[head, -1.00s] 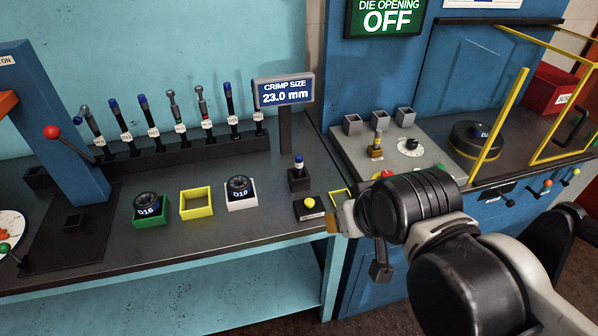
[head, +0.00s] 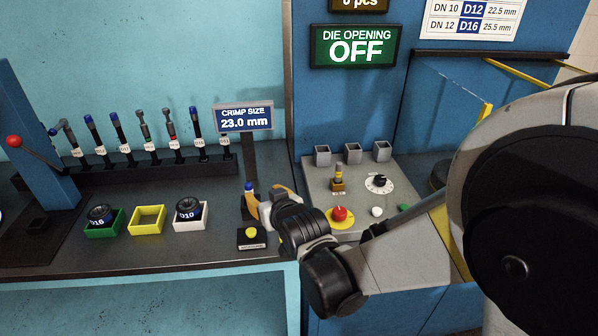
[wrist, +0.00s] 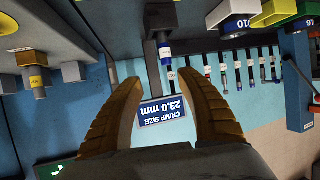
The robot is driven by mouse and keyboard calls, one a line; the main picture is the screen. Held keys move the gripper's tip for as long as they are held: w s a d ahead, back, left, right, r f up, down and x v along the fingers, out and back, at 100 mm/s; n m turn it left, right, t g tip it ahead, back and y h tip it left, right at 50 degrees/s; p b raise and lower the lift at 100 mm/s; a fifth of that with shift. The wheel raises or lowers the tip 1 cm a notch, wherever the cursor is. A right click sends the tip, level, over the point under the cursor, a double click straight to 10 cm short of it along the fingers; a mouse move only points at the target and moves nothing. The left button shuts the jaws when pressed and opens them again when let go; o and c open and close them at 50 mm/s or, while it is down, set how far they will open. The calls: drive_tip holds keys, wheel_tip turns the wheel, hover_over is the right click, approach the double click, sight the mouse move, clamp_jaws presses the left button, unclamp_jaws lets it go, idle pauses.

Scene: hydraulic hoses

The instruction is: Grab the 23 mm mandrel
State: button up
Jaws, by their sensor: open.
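A short dark upright piece with a blue top (head: 249,187) stands in a small black block in front of the crimp-size sign. In the upside-down wrist view it shows with a white band (wrist: 164,48). I read no size on it, so I cannot tell for sure that it is the 23 mm mandrel. My gripper (head: 268,196) is open and empty, just right of this piece in the head view. In the wrist view, the tan fingers (wrist: 160,80) are spread, with the piece beyond their tips, roughly between them. The gripper partly hides its block in the head view.
The sign (head: 244,118) reads 23.0 mm and stands close behind. A yellow button box (head: 251,238) sits in front. Green, yellow (head: 147,220) and white trays lie left. A control panel (head: 345,180) stands right.

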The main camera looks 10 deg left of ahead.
sight(249, 188)
drive_tip(key=b+x, duration=0.1)
drive_tip(key=x, duration=0.5)
drive_tip(key=shift+s+a+f+b, duration=0.1)
drive_tip(key=shift+a+f+b, duration=0.15)
drive_tip(key=shift+a+b, duration=0.1)
drive_tip(key=b+x, duration=0.1)
drive_tip(key=x, duration=0.1)
drive_tip(key=b+x, duration=0.1)
drive_tip(key=x, duration=0.1)
drive_tip(key=shift+a, duration=0.4)
drive_tip(key=shift+w+a, duration=0.15)
drive_tip(key=shift+w, duration=0.25)
clamp_jaws()
